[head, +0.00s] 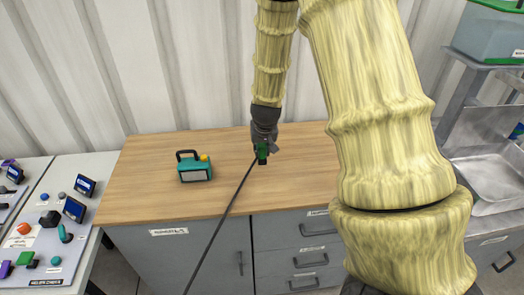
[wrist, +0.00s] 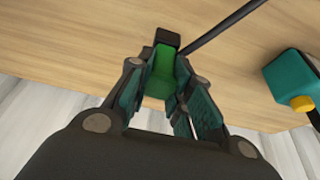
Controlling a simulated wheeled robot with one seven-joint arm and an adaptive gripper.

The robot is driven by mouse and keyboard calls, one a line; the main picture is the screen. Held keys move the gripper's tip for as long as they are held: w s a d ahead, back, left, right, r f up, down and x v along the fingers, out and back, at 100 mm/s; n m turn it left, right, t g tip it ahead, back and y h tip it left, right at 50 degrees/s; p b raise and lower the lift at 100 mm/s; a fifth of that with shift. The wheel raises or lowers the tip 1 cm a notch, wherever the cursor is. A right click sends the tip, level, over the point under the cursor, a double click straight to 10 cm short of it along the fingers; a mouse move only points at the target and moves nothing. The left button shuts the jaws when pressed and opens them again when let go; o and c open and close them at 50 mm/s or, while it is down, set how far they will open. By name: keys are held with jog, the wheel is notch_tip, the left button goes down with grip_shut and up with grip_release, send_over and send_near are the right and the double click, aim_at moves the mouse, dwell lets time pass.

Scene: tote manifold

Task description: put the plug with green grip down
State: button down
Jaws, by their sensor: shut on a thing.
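The plug with green grip (head: 262,152) is between the fingers of my gripper (head: 264,146), over the wooden worktop (head: 140,187). In the wrist view the plug (wrist: 160,72) has a green body and a black end, and my gripper (wrist: 158,95) is shut on it. A dark cable (head: 228,208) runs from the plug down past the front edge of the worktop. I cannot tell whether the plug touches the wood.
A teal device with a black handle (head: 194,171) and a yellow knob stands on the worktop, left of my gripper; it also shows in the wrist view (wrist: 290,82). A control panel (head: 45,240) is at left. A metal sink (head: 497,180) is at right. Worktop around the plug is clear.

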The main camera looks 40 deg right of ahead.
notch_tip(320, 180, down, 2)
jog(key=shift+w+d+f+p, duration=0.1)
jog(key=shift+f+p, duration=0.15)
jog(key=shift+p, duration=0.15)
jog(key=c, duration=1.3)
grip_release()
jog(key=shift+f, duration=0.15)
